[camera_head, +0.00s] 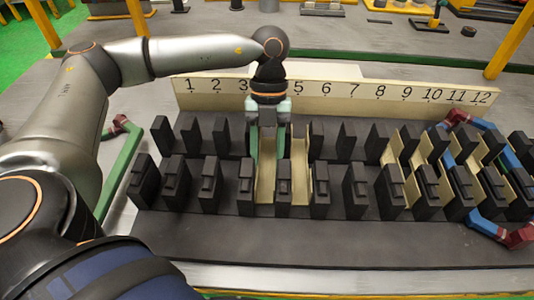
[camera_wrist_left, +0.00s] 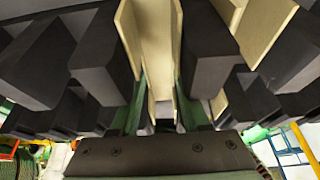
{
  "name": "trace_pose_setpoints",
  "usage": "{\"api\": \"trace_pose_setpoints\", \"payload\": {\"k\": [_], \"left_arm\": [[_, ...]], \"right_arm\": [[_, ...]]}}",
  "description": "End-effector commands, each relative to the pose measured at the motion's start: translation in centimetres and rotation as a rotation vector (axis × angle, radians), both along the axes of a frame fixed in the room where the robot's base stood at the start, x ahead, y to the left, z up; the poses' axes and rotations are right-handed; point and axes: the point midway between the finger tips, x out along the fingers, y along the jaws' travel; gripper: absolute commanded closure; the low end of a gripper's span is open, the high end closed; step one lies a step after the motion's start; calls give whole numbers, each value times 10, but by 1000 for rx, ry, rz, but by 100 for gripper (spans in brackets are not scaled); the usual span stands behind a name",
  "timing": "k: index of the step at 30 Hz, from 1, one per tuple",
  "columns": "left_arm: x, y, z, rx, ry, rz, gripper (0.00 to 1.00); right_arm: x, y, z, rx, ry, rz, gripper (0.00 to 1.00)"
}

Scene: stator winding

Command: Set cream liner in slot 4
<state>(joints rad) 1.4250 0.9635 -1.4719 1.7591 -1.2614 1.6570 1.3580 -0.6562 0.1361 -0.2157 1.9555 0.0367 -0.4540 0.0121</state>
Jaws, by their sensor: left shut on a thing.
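The liner is a U-shaped channel lying lengthwise between the dark teeth in the fourth slot. In the left wrist view the liner (camera_wrist_left: 157,45) runs between the green fingers (camera_wrist_left: 160,100), with dark teeth close on both sides. Whether it touches the slot floor cannot be told. The label 4 is hidden by the gripper. My right gripper is out of view.
Another cream liner (camera_head: 299,172) sits in slot 5, close to the right of my gripper. Several more liners (camera_head: 411,187) fill slots at the right end. A cream number strip (camera_head: 350,95) stands behind the teeth. Blue and red coil pieces (camera_head: 484,225) lie at the right.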

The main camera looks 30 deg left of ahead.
Motion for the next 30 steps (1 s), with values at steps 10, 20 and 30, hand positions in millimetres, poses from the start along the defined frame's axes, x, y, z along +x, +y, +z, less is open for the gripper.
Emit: {"api": "trace_pose_setpoints", "payload": {"k": [10, 20, 30], "left_arm": [[0, 0, -1, 0, 0, 0, 49], [0, 0, -1, 0, 0, 0, 19], [0, 0, -1, 0, 0, 0, 19]], "right_arm": [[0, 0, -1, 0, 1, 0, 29], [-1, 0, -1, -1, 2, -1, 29], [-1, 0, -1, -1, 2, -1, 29]]}}
